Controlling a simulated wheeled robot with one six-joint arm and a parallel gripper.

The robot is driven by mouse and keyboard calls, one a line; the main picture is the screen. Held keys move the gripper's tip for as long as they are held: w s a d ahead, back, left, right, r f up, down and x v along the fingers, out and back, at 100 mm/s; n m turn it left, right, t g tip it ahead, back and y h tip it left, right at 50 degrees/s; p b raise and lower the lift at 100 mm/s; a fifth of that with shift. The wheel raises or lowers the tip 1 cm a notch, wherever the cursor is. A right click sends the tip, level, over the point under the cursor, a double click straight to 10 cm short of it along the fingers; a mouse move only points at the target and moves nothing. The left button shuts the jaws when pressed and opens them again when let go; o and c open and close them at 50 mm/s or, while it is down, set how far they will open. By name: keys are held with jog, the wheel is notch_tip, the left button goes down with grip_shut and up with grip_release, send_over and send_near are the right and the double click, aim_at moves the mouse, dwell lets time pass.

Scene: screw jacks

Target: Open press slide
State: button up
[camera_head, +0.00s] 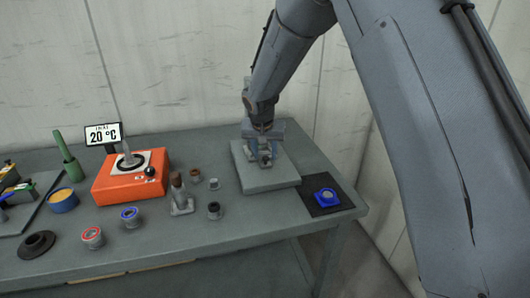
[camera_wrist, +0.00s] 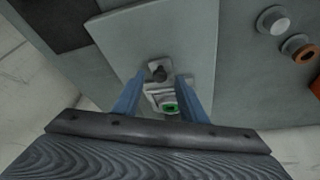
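A small grey metal fixture, which looks like the press slide (camera_wrist: 157,88), stands on a pale grey plate (camera_head: 270,179). In the wrist view it has a dark round knob at its far end and a green ring at its near end. My gripper (camera_head: 264,150) is over the fixture, pointing down, and hides much of it in the head view. In the wrist view my gripper (camera_wrist: 161,78) has its two blue fingers apart, one on each side of the fixture. I see nothing clamped between them; whether a finger touches the fixture cannot be told.
A blue part (camera_head: 326,197) lies on a black mat at the right table edge. Left of the plate are small cups (camera_head: 214,210), a grey stand (camera_head: 180,196) and an orange box (camera_head: 131,180) with a 20 °C display (camera_head: 103,134). Walls stand close behind.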

jog(key=shift+w+f, duration=0.2)
jog(key=shift+f, duration=0.25)
